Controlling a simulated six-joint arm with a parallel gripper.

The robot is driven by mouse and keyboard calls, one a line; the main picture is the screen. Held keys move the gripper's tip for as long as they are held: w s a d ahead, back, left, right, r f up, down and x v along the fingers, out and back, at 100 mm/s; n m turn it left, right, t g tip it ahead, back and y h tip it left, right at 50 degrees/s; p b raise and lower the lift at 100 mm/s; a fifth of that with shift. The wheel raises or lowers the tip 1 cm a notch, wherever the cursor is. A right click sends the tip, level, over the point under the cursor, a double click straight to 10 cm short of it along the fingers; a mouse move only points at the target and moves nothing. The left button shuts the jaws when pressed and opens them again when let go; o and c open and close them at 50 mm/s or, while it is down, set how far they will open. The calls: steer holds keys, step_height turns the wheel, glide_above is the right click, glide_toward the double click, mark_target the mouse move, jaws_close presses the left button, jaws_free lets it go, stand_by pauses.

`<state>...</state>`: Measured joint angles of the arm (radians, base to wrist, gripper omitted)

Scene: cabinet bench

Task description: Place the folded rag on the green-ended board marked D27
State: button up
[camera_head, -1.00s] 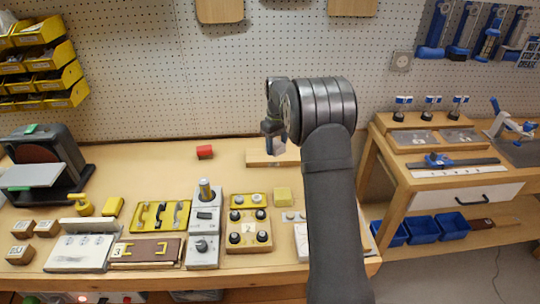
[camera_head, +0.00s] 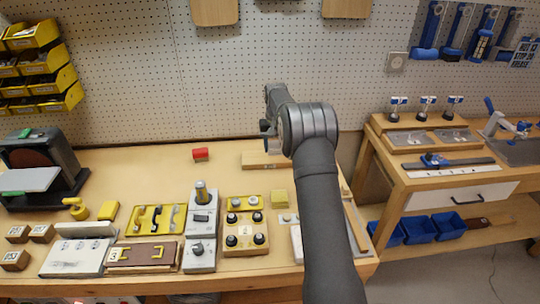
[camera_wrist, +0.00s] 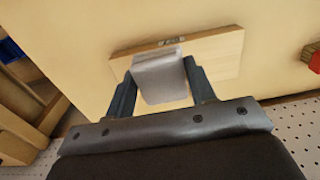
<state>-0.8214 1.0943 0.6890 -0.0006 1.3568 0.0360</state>
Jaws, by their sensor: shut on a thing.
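My gripper (camera_wrist: 160,90) is shut on the folded rag (camera_wrist: 160,78), a pale grey pad, in the wrist view. The rag is between the two dark fingers and overlaps a flat wooden board (camera_wrist: 215,58); I cannot tell whether it touches it. The board has a small dark label on its edge, too small to read, and no green end shows clearly. In the head view, the board (camera_head: 252,160) lies at the back of the bench, with my gripper (camera_head: 268,140) above it. The rag is mostly hidden there by the wrist.
A red block (camera_head: 200,154) lies left of the board. Control boxes (camera_head: 202,230), a yellow tray (camera_head: 160,218) and small wooden blocks (camera_head: 15,260) fill the bench front. The pegboard wall (camera_head: 130,90) stands close behind. The bench left of the red block is clear.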

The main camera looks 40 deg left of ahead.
mark_target(270, 162)
steer(key=shift+s+a+f, duration=0.25)
steer(key=shift+a+f, duration=0.45)
steer(key=shift+a, duration=0.3)
steer(key=shift+f, duration=1.85)
steer(key=shift+f, duration=0.2)
steer(key=o, duration=0.9)
steer(key=shift+o, duration=0.2)
step_height(270, 162, up, 12)
steer(key=shift+r, duration=0.2)
